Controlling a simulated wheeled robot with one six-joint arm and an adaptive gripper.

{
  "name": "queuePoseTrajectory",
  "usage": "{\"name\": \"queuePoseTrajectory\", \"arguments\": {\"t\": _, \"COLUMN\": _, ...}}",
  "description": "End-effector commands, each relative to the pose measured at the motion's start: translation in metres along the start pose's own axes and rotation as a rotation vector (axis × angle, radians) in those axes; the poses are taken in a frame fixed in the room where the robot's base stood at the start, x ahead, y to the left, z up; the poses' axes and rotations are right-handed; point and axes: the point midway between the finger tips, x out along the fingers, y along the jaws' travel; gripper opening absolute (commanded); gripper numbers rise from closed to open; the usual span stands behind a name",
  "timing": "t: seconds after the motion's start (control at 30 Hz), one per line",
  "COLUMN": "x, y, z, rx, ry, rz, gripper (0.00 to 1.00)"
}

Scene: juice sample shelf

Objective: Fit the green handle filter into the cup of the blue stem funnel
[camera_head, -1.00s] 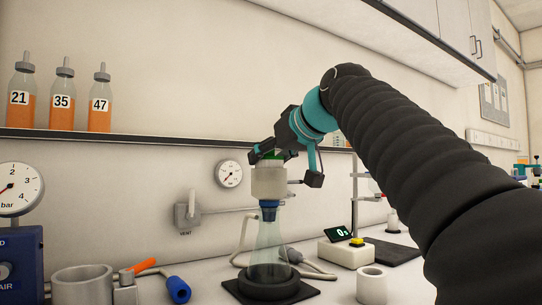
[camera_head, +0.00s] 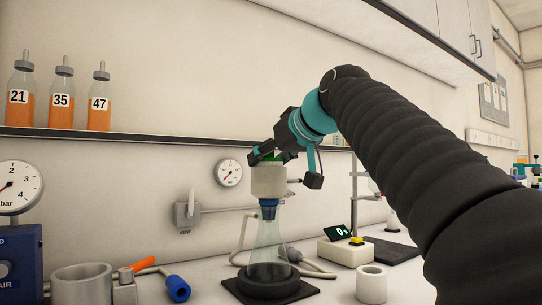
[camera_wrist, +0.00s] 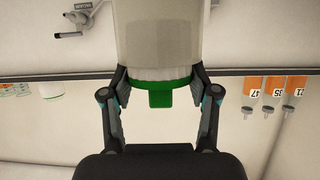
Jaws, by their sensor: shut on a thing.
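The blue stem funnel has a pale cup (camera_head: 268,182) and a blue stem (camera_head: 268,203). It stands upright in the neck of a clear flask (camera_head: 266,242). My gripper (camera_head: 272,162) is at the cup's top, its fingers on either side. It is shut on the green handle filter (camera_head: 281,155), of which only a little green shows in the head view. In the wrist view, the filter's green rim and tab (camera_wrist: 160,98) lie between my fingers. A white ribbed band adjoins the mouth of the translucent cup (camera_wrist: 160,35). How deep the filter sits is hidden.
The flask stands on a dark round base (camera_head: 268,283). A white ring-shaped piece (camera_head: 371,285) and a timer box (camera_head: 343,253) are to its right. A grey cup (camera_head: 82,286) and an orange-handled valve (camera_head: 145,264) are left. A bottle shelf (camera_head: 130,136) runs behind.

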Motion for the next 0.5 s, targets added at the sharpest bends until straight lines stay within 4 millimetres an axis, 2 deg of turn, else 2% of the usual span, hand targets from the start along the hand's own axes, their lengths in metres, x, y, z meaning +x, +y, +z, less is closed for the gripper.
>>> {"name": "queuePoseTrajectory", "arguments": {"t": 0.5, "x": -0.009, "y": 0.0, "z": -0.019, "rx": -0.001, "ry": 0.006, "rz": 0.002, "gripper": 0.32}}
